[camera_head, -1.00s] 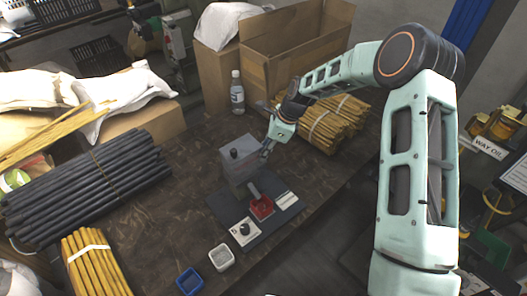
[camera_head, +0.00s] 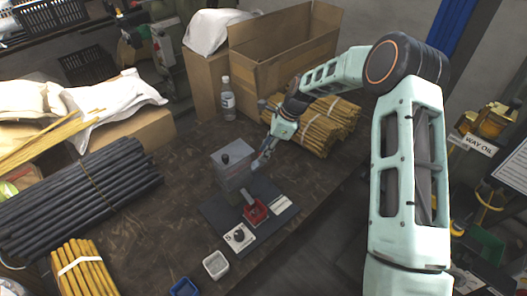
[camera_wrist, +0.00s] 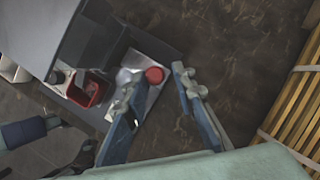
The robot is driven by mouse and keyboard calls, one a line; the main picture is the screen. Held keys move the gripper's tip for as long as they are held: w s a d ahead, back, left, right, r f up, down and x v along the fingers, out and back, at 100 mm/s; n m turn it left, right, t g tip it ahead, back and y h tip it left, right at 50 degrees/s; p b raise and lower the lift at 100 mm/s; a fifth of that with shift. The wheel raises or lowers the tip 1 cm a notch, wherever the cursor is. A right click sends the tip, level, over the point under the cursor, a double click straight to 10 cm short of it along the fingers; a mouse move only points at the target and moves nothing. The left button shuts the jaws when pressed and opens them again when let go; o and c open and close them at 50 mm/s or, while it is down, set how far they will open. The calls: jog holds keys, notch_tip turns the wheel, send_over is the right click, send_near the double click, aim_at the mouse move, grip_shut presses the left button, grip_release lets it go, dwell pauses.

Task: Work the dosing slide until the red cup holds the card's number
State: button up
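The grey dosing box (camera_head: 233,167) stands on a dark base plate (camera_head: 221,211), with a black knob on top. The red cup (camera_head: 255,213) sits at its front; it also shows in the wrist view (camera_wrist: 97,84), its contents unclear. A round red knob (camera_wrist: 154,75) shows beside the box over a pale plate (camera_wrist: 138,98). My gripper (camera_wrist: 155,76) is open, its fingertips to either side of the red knob in the picture; I cannot tell contact. In the head view my gripper (camera_head: 260,164) is at the box's right side. A white strip (camera_head: 281,204) lies on the base plate, unreadable.
A white cup (camera_head: 215,265) and a blue cup (camera_head: 185,288) stand nearer. Bundled yellow sticks (camera_head: 315,125) lie behind my gripper; a bottle (camera_head: 228,102) stands at the back.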

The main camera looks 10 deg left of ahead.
jog(key=shift+a, duration=0.1)
jog(key=v, duration=1.2)
jog(key=shift+s, duration=0.1)
